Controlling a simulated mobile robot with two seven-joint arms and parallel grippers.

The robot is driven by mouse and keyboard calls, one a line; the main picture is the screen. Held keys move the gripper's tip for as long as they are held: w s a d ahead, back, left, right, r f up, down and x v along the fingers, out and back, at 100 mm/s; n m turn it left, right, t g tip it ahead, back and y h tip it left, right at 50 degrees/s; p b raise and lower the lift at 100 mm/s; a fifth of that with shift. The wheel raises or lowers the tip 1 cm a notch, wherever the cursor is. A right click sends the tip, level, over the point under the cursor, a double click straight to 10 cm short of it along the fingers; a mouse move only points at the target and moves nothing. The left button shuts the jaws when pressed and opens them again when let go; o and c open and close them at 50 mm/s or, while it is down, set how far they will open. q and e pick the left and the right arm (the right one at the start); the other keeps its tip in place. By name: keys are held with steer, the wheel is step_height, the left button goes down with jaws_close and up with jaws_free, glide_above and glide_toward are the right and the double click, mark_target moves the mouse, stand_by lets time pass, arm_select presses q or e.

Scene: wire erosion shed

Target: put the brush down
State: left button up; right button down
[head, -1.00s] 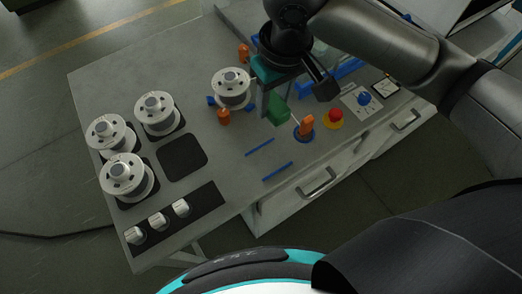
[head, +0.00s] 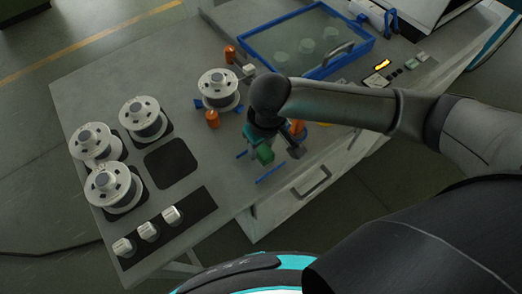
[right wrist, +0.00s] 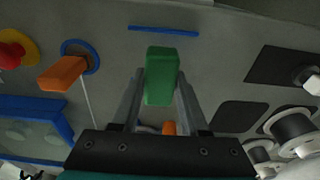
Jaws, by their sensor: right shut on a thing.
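My right gripper (head: 261,146) is shut on the brush, whose green block-shaped part (head: 264,155) shows below the fingers near the table's front edge. In the right wrist view the green part of the brush (right wrist: 161,76) sits between the two fingers of the gripper (right wrist: 160,92). The rest of the brush is hidden. A blue strip (head: 271,172) lies on the table just in front of the green part, and another blue strip (head: 242,154) shows partly to its left. I cannot tell whether the brush touches the table. My left gripper is out of view.
An orange-handled thing (right wrist: 62,74) stands by a blue ring (right wrist: 82,55), near a red button (right wrist: 10,52). Several wire spools (head: 113,187) stand at the left, beside an empty dark pad (head: 172,164). A blue-framed tray (head: 310,45) lies at the back.

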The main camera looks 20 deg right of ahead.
mark_target(265, 152)
steer(key=shift+f, duration=1.15)
steer(key=shift+c, duration=2.1)
jaws_free()
steer(key=shift+f, duration=0.15)
steer(key=r, duration=0.4)
steer(key=s+r+p, duration=0.1)
steer(key=r, duration=0.3)
steer(key=r+p, duration=0.1)
steer(key=r, duration=0.3)
steer(key=shift+s+d+r, duration=0.15)
steer(key=shift+s+d, duration=0.05)
steer(key=shift+d, duration=0.05)
